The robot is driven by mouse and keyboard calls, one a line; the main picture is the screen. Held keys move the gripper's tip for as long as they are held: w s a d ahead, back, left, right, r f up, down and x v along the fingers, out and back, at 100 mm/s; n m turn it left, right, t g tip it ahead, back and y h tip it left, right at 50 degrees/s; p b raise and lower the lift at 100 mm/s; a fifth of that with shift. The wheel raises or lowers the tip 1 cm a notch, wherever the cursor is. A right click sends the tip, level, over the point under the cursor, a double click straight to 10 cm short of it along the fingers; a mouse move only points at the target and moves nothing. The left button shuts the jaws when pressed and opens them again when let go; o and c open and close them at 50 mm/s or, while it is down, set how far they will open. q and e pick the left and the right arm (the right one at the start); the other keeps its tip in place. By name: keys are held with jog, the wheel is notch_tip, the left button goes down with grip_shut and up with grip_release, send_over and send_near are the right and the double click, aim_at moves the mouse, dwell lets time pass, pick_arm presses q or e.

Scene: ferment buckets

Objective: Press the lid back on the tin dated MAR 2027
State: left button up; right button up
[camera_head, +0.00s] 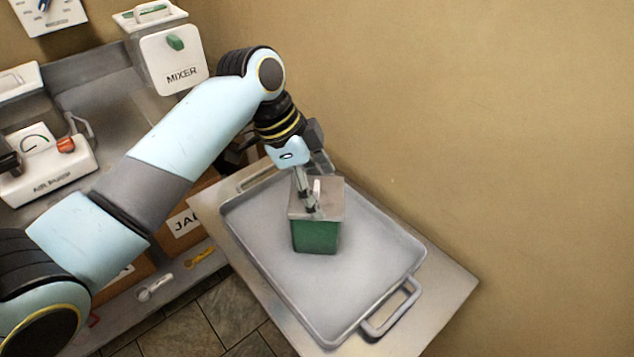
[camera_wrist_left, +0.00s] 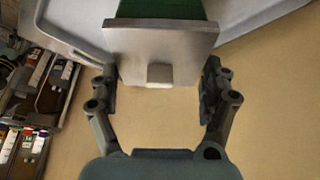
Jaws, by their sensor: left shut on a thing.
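A green tin (camera_head: 315,237) stands upright on the grey tray in the head view. A grey square lid (camera_head: 333,193) with a small pale block on it covers its top. I cannot tell whether the lid is fully seated. No date shows on the visible sides. My left gripper (camera_head: 312,206) reaches down at the lid and is shut on it. In the left wrist view the lid (camera_wrist_left: 160,40) lies between the two fingers, with the green tin (camera_wrist_left: 160,9) behind it. My right gripper is in neither view.
The grey tray (camera_head: 375,262) has raised rims and end handles and sits on a light tabletop (camera_head: 448,285) beside the wall. The tray around the tin is clear. A mixer (camera_head: 172,62) and an air pump (camera_head: 48,172) stand at the left.

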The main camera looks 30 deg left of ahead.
pick_arm(q)
jog(key=shift+p, duration=0.75)
dwell(0.8)
jog(key=shift+f+p, duration=0.35)
jog(key=shift+f, duration=0.05)
dwell(1.4)
jog(key=shift+f+p, duration=0.1)
jog(key=shift+p, duration=0.2)
dwell(0.5)
jog(key=o, duration=1)
jog(key=shift+c, duration=0.2)
